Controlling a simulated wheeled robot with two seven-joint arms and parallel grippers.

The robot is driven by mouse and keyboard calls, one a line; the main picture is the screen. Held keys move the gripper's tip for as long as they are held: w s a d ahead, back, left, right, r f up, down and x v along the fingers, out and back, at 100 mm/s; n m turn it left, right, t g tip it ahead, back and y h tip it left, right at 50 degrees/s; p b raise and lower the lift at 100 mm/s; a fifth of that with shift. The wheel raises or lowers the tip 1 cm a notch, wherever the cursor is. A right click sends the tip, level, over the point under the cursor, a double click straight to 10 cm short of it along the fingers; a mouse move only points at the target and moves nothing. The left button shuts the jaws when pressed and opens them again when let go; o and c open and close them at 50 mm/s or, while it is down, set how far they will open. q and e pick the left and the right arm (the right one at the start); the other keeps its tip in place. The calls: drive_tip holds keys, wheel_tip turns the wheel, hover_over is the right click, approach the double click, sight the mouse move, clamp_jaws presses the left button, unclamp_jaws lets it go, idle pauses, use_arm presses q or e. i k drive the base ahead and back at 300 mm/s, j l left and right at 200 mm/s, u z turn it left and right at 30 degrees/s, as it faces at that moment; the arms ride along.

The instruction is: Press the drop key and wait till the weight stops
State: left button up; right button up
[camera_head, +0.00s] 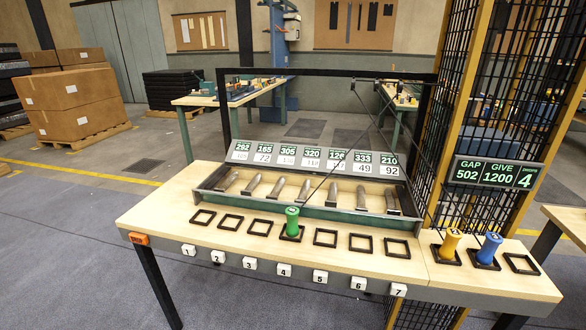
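A small orange key (138,238) sits on the front left corner of the wooden bench (160,216); its lettering is too small to read surely. White numbered keys (284,270) run along the front edge. A tall black mesh cage (470,110) with yellow posts stands at the right; I cannot make out a falling weight in it. A green sign (496,174) on the cage reads GAP 502, GIVE 1200 and a 4. Neither of my grippers is in view.
A green cylinder (292,222) stands in the middle black square frame. A yellow cylinder (451,242) and a blue one (488,248) stand at the right, beside an empty frame (522,264). A tray (310,212) holds several grey bars. Cardboard boxes (75,103) stand behind left.

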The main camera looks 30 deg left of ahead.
sight(137, 237)
drive_tip(key=u, duration=2.25)
